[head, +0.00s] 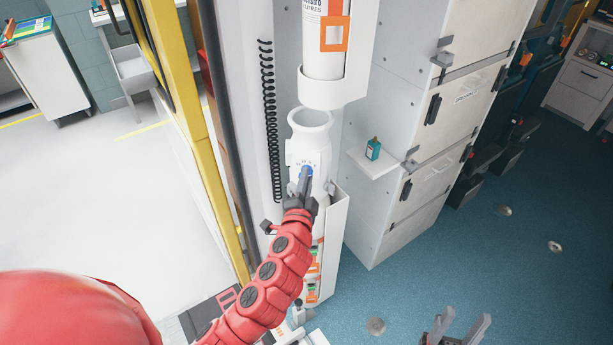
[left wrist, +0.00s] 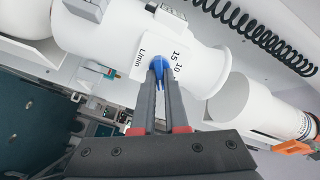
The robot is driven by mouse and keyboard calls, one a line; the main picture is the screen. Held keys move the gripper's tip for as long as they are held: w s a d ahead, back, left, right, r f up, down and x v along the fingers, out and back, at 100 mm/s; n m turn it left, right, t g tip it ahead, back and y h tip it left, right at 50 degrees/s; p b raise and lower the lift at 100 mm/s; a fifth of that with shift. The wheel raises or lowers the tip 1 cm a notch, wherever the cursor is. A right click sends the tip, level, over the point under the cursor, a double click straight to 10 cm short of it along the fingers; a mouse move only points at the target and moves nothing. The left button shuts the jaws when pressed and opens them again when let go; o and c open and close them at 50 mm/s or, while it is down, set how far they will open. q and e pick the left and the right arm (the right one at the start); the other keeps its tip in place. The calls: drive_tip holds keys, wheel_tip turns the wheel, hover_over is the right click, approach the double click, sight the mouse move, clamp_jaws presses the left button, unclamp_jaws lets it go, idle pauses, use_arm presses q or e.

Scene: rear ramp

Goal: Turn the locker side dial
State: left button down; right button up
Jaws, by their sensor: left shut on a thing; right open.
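The dial (head: 308,171) is a small blue knob on the front of a white rounded housing (head: 311,131) in the head view. It also shows in the left wrist view as a blue knob (left wrist: 158,66) beside a white plate marked "10", "15" and "L/min" (left wrist: 176,56). My left gripper (head: 304,181) reaches up to it, and its fingers (left wrist: 158,72) are shut on the knob. The fingertips hide part of the knob. My right gripper (head: 458,328) is open and empty at the bottom right of the head view, over the blue floor.
A white cylinder (head: 322,58) stands in a holder above the housing. A black coiled cord (head: 268,120) hangs to the left. A small teal bottle (head: 373,149) stands on a shelf (head: 368,166) to the right, beside tall white lockers (head: 425,130). A yellow post (head: 196,130) is at left.

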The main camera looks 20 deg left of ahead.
use_arm(q)
drive_tip(key=shift+a+r, duration=0.1)
drive_tip(key=shift+r, duration=0.05)
drive_tip(key=c, duration=0.9)
unclamp_jaws()
drive_tip(key=shift+c, duration=0.2)
drive_tip(key=shift+a, duration=0.15)
